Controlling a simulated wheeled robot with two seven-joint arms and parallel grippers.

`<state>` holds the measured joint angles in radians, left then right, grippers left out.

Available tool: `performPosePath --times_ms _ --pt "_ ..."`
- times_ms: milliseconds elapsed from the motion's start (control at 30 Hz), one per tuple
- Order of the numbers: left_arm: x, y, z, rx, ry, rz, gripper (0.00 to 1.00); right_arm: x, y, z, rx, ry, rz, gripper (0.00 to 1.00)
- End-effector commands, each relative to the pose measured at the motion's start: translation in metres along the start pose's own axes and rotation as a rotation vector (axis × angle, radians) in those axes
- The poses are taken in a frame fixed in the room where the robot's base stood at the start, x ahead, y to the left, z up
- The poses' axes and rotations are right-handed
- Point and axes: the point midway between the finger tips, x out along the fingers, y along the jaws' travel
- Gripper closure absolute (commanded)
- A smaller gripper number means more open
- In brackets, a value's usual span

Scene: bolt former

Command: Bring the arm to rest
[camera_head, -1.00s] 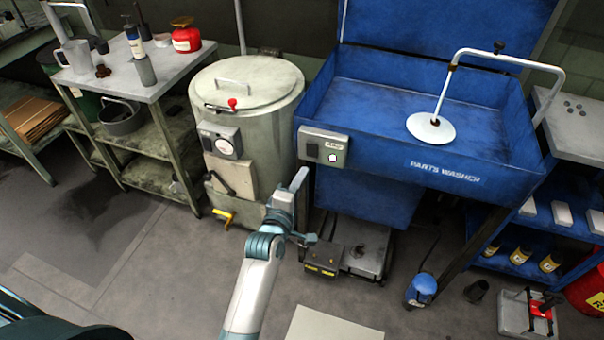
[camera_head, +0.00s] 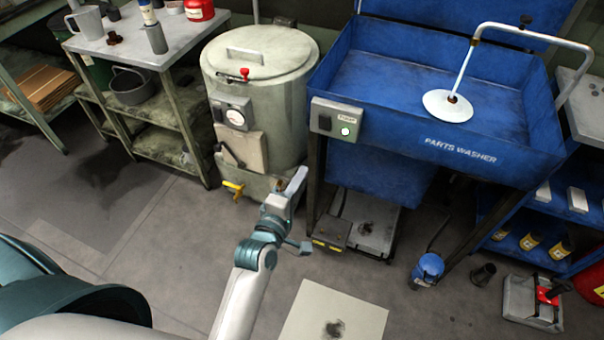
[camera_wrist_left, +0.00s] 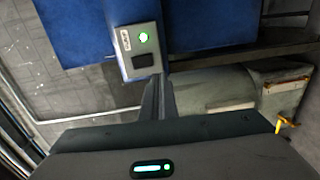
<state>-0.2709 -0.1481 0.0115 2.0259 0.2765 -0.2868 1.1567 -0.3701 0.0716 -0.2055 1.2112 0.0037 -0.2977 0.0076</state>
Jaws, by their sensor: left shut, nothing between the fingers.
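My left gripper (camera_head: 297,183) is in front of the drum and the parts washer, below the washer's control box. Its fingers are together with nothing between them. In the left wrist view the shut fingers (camera_wrist_left: 158,96) point toward the control box (camera_wrist_left: 140,50), which has a lit green button and a dark switch. In the head view the control box (camera_head: 335,119) is on the left front of the blue parts washer (camera_head: 480,135). The fingertips look apart from it. My right gripper is not in view.
The lidded drum (camera_head: 257,95) stands left of the washer, with a yellow-handled tap (camera_head: 233,187) low down. A shelf table (camera_head: 150,50) stands further left. A blue container (camera_head: 427,268) and a pale mat (camera_head: 335,315) are on the floor. Open floor lies at left.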

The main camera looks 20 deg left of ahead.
Motion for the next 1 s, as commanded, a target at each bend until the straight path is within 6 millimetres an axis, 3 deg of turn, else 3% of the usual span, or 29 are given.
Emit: performPosePath --times_ms 400,567,667,767,1000 --pt "0.000 -0.001 0.000 0.001 0.000 -0.001 1.00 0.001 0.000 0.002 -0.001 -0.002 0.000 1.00" --pt "0.000 -0.017 0.003 0.044 -0.010 -0.029 1.00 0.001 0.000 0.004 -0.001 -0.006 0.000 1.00" --pt "-0.001 -0.044 0.009 0.121 -0.029 -0.076 1.00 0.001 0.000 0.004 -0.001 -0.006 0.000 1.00" --pt "-0.005 -0.086 0.017 0.241 -0.065 -0.146 1.00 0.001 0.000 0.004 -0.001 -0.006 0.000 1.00" --pt "-0.042 -0.223 0.036 0.650 -0.233 -0.353 1.00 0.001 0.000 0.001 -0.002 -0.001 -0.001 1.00"
